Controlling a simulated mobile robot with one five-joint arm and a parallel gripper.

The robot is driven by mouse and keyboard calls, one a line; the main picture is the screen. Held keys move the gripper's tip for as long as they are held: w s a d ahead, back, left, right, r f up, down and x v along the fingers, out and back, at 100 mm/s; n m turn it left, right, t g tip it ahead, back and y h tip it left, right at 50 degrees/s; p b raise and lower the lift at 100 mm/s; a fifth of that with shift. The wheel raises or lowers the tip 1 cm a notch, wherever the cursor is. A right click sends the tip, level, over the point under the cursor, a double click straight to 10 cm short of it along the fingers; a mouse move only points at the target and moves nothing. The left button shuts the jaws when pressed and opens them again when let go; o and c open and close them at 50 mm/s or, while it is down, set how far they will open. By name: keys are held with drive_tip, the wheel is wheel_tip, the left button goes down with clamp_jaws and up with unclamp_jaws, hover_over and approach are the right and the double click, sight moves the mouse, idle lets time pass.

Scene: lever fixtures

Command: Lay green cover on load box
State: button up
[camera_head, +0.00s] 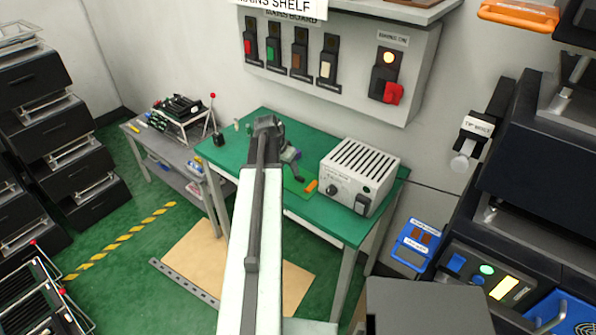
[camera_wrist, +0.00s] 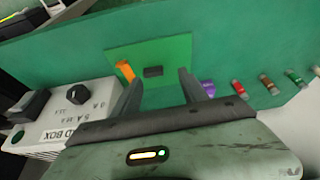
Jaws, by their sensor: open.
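The green cover (camera_wrist: 174,50) is a flat square plate with a small dark block on its middle. It lies on the green bench and is partly behind my fingers in the wrist view. In the head view only part of the green cover (camera_head: 294,185) shows beside my arm. My gripper (camera_wrist: 160,86) is open and empty, its fingers spread at the near edge of the cover with the dark block between them in the picture. The load box (camera_head: 365,160), a pale box with a slotted top, stands on the bench right of the cover; it also shows in the wrist view (camera_wrist: 55,130).
An orange piece (camera_wrist: 125,71) lies against the cover. Purple (camera_wrist: 208,88), red (camera_wrist: 238,88) and other small coloured parts lie along the bench. A wall panel with switches (camera_head: 340,60) hangs behind the bench. A grey side table (camera_head: 150,135) stands left.

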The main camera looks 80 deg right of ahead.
sight(299, 177)
drive_tip(key=s+f+b, duration=0.1)
drive_tip(key=s+d+f+b, duration=0.1)
drive_tip(key=shift+s+d+b, duration=0.2)
drive_tip(key=shift+s+b, duration=0.1)
drive_tip(key=shift+b, duration=0.05)
drive_tip(key=b+x, duration=0.5)
drive_tip(key=shift+f, duration=0.25)
drive_tip(key=shift+r, duration=0.15)
clamp_jaws()
